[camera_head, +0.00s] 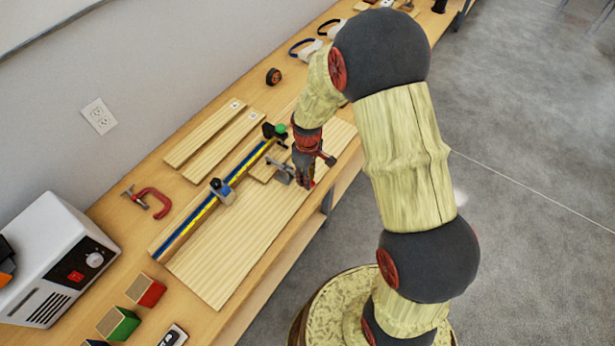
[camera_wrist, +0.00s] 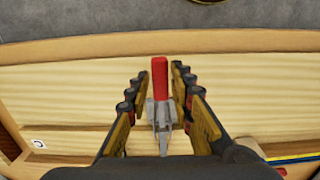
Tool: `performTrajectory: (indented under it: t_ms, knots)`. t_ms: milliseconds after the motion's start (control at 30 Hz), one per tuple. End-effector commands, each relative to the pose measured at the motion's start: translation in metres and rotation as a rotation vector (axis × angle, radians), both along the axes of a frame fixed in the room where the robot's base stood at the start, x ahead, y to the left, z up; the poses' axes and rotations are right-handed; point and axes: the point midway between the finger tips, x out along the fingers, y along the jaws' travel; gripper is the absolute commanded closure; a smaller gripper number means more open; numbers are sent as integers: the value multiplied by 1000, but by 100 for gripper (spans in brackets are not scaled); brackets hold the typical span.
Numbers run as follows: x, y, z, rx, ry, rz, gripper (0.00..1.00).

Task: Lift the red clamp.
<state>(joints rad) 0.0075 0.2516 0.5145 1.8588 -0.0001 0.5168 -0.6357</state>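A red C-shaped clamp (camera_head: 154,202) lies on the workbench at the left in the head view, well away from my gripper. A second clamp, a grey metal one with a red handle (camera_wrist: 160,80), is on the wooden board below my gripper. Its grey metal part (camera_head: 279,174) shows beside my gripper in the head view. My gripper (camera_head: 304,184) points down over this clamp. In the wrist view my gripper (camera_wrist: 157,82) is open, with a finger on each side of the red handle and visible gaps. The lower metal part is partly hidden by my gripper.
A long blue-and-yellow bar clamp (camera_head: 205,207) lies left of my gripper on the bench. Loose planks (camera_head: 205,135), a white box (camera_head: 52,262) and red and green blocks (camera_head: 118,323) are around it. The front of the wide board (camera_head: 235,250) is clear.

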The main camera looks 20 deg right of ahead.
Motion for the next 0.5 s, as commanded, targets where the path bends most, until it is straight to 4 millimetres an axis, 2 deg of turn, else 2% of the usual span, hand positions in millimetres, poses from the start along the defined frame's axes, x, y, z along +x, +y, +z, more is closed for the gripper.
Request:
performTrajectory:
  t_ms: [367,500]
  knots:
    - [0,0,0,0,0,0,100]
    - [0,0,0,0,0,0,100]
